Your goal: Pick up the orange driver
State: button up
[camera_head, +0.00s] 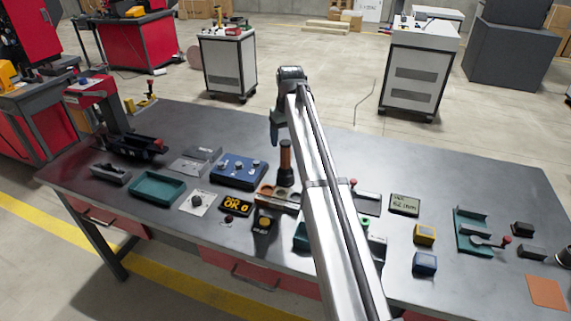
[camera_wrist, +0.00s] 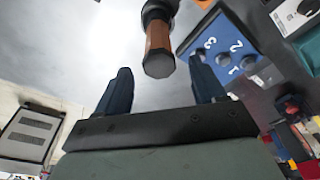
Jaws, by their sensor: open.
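The orange driver (camera_head: 285,156) stands upright on the workbench, left of my arm, with an orange handle on top and a dark lower part. In the wrist view its orange handle end (camera_wrist: 158,52) shows beyond the fingertips, roughly in line with the gap between them. My gripper (camera_head: 274,136) hangs just above and slightly left of the driver in the head view. In the wrist view my gripper (camera_wrist: 161,78) has its two dark fingers apart with nothing between them.
A blue panel with numbered knobs (camera_head: 239,169) lies just left of the driver. A green tray (camera_head: 158,187) is further left. The bench behind the driver is mostly clear.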

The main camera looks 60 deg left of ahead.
aim_at(285, 151)
jog(key=shift+a+f, duration=0.1)
jog(key=shift+f, duration=2.95)
jog(key=shift+c, duration=0.2)
jog(key=c, duration=1.1)
notch_tip(285, 151, up, 10)
jog(key=shift+s+a+f, duration=0.1)
jog(key=shift+s+f, duration=0.05)
jog(key=shift+f, duration=0.1)
jog(key=shift+s+a+r+n+g+h, duration=0.1)
jog(key=shift+s+a+r+n+g, duration=0.1)
jog(key=shift+s+a+n, duration=2.3)
jog(key=shift+s+a+r+n+g+h, duration=0.15)
jog(key=shift+s+a+n, duration=0.35)
jog(key=shift+s+a, duration=2.3)
jog(key=shift+s+a+r+n+g+h, duration=0.2)
jog(key=shift+s+a+n, duration=1)
jog(key=shift+s, duration=3.15)
